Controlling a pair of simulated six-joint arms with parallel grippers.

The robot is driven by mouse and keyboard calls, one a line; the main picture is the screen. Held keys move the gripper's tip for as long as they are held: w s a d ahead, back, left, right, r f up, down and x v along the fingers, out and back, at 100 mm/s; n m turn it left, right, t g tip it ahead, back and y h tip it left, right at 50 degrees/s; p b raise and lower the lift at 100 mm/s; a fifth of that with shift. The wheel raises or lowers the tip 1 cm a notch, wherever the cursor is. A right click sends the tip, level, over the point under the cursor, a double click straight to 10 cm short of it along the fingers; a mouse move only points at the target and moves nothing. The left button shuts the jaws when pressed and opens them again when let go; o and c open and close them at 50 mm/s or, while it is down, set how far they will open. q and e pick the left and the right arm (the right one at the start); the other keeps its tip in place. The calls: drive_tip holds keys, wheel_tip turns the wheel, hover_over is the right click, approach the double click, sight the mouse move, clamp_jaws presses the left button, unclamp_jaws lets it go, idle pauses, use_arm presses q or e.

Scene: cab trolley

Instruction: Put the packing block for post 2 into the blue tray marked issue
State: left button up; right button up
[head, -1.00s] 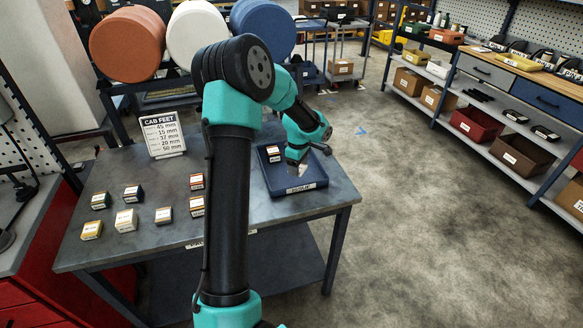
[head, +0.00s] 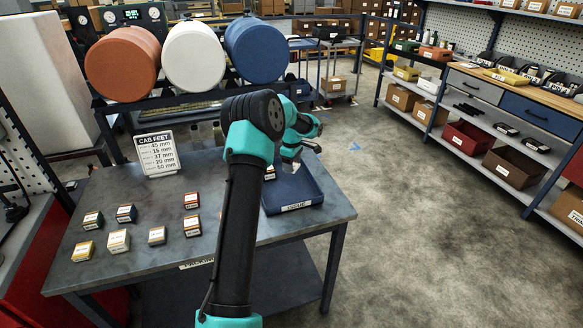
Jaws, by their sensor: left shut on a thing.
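The blue tray marked issue (head: 300,187) sits at the right end of the grey table. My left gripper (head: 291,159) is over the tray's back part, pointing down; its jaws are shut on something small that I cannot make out. A small labelled block (head: 269,173) shows at the tray's left side, partly behind my arm. Several more packing blocks stand on the table, among them a cream one (head: 118,241), a yellow one (head: 83,251), a grey one (head: 157,236) and a red one (head: 191,200). Their labels are too small to read. My right gripper is not in view.
A cab feet sign (head: 158,154) at the table's back left lists lengths; the second line reads 15 mm. Orange (head: 122,65), white (head: 193,57) and blue (head: 258,47) drums stand behind the table. Open floor lies to the right, before a shelved workbench.

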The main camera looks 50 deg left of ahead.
use_arm(q)
drive_tip(key=shift+w+a+f, duration=0.1)
drive_tip(key=shift+w+a, duration=0.75)
drive_tip(key=shift+a, duration=0.1)
drive_tip(key=shift+w+a, duration=0.1)
drive_tip(key=shift+w+a+f, duration=0.1)
drive_tip(key=shift+f, duration=1.7)
drive_tip(key=shift+f, duration=0.15)
drive_tip(key=o, duration=0.9)
wheel_tip(320, 180, up, 12)
drive_tip(key=shift+r, duration=0.15)
